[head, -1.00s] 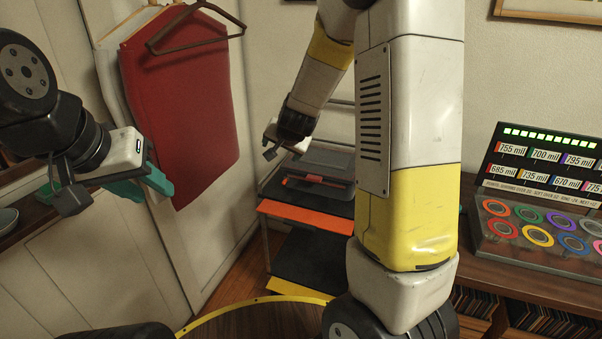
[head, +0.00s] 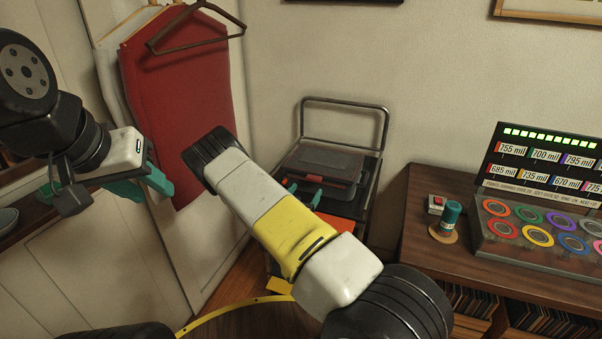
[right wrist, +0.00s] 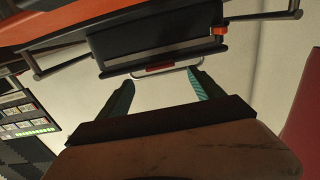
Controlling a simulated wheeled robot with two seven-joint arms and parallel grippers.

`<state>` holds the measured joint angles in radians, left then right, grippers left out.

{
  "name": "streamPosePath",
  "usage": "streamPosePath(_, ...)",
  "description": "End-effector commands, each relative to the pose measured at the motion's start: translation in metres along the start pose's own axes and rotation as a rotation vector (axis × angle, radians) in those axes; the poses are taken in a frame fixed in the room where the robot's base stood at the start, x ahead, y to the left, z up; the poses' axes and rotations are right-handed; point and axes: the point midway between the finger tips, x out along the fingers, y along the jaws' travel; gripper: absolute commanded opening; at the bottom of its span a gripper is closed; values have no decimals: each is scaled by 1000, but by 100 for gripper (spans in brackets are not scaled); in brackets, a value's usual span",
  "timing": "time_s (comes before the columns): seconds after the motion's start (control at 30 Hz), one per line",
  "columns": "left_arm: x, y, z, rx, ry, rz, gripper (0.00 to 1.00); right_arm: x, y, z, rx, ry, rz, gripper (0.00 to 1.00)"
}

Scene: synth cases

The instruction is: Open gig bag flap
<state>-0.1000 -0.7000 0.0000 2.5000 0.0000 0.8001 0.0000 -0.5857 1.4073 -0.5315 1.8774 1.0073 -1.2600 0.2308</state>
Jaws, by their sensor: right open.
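The dark grey gig bag (head: 325,160) lies on a cart in the middle of the head view, its flap apparently closed. In the right wrist view the bag (right wrist: 150,42) shows a handle (right wrist: 158,69) with a red grip and an orange latch (right wrist: 218,31). My right gripper (right wrist: 160,90) is open and empty, its teal fingers pointing towards the handle side, with no contact seen. In the head view my arm hides most of this gripper (head: 304,191) at the bag's near side. My left gripper (head: 143,185) hangs far left, away from the bag; its finger gap is unclear.
The cart has a tubular rail (head: 345,103) behind the bag. A wooden cabinet (head: 420,215) on the right carries a teal-topped cylinder (head: 451,214), a small red-buttoned box (head: 437,203) and a panel of coloured rings (head: 545,238). A red garment (head: 180,110) hangs at left.

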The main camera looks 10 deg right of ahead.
Motion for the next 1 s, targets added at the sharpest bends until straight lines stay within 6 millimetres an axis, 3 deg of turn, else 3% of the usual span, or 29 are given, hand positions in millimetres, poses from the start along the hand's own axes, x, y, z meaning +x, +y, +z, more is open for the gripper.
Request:
streamPosePath(0.5,0,0,0,0,0,0,36,68,1,0,0,3,1,76)
streamPosePath(0.87,0,0,0,0,0,0,36,77,0,0,-2,2,0,76)
streamPosePath(0.9,0,0,0,0,0,0,36,77,0,0,-2,2,0,74)
streamPosePath(1.0,0,0,0,0,0,0,36,77,0,0,-1,2,0,55)
